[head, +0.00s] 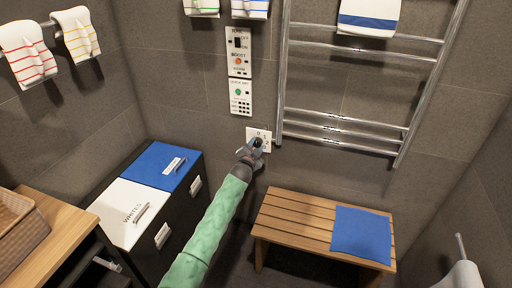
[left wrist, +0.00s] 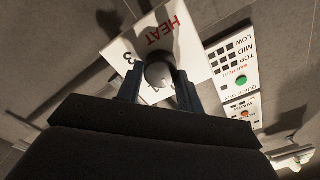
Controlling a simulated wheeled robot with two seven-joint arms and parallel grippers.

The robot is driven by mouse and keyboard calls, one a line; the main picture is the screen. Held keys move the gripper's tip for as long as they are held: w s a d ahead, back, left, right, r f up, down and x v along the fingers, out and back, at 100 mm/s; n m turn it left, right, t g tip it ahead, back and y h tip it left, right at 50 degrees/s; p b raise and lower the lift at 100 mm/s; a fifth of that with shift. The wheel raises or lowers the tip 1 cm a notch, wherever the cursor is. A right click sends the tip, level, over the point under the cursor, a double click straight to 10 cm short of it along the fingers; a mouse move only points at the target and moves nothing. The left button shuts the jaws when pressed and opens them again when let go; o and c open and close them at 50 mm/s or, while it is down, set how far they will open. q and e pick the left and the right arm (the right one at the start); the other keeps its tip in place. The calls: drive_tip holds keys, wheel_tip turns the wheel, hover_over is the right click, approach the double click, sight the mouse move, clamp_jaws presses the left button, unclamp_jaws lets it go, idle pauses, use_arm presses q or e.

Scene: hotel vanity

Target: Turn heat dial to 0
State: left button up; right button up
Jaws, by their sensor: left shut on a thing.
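The heat dial plate (head: 264,133) is a white square on the grey tiled wall, just left of the towel rail. In the left wrist view the plate (left wrist: 197,45) shows upside down with red "HEAT" lettering and a "3". The dark round dial knob (left wrist: 159,74) sits on the plate between my fingers. My left gripper (head: 257,143) reaches up to the plate on its green-sleeved arm. In the left wrist view its two fingers (left wrist: 158,85) are shut on the knob from both sides. The knob's pointer is hidden, so its setting cannot be read. My right gripper is not in view.
Two control panels with buttons (head: 239,97) hang above the dial. A chrome towel rail (head: 283,75) stands close on its right. A wooden bench (head: 290,215) with a blue cloth (head: 361,233) is below right. Laundry bins (head: 125,213) stand at left.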

use_arm(q)
drive_tip(key=shift+f, duration=0.1)
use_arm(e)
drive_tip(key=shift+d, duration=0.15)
use_arm(q)
drive_tip(key=o, duration=0.9)
drive_tip(key=shift+o, duration=0.4)
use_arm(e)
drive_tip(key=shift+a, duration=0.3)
use_arm(q)
drive_tip(key=shift+s+a, duration=0.15)
drive_tip(key=shift+s, duration=0.1)
drive_tip(key=b+v, duration=0.1)
drive_tip(key=v, duration=0.6)
drive_tip(key=shift+b, duration=0.3)
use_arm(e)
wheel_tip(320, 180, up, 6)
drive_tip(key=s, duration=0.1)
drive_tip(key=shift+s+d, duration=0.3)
use_arm(q)
drive_tip(key=shift+s, duration=0.1)
